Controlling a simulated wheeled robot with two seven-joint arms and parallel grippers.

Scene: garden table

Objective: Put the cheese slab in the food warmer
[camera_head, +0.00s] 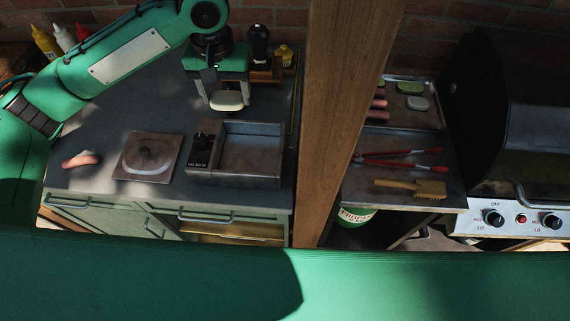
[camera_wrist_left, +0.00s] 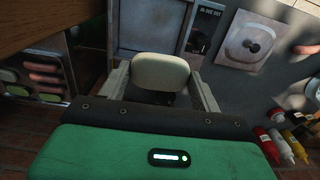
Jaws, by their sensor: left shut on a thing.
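The cheese slab (camera_head: 226,100) is pale and rounded. My left gripper (camera_head: 224,92) is shut on it and holds it above the counter, behind the food warmer. The slab also shows between the fingers in the left wrist view (camera_wrist_left: 160,71). The food warmer (camera_head: 236,182) is a grey metal box with a dark control panel on its left and an open, empty well. It also shows beyond the slab in the left wrist view (camera_wrist_left: 198,28). Its lid (camera_head: 148,157), square with a knob, lies flat on the counter to its left. My right gripper is not in view.
A sausage (camera_head: 81,160) lies at the counter's left. Bottles (camera_head: 46,42) stand at the back left. A wooden post (camera_head: 345,100) rises right of the warmer. Beyond it are red tongs (camera_head: 400,161), a brush (camera_head: 410,187), a food tray (camera_head: 412,119) and a grill (camera_head: 520,130).

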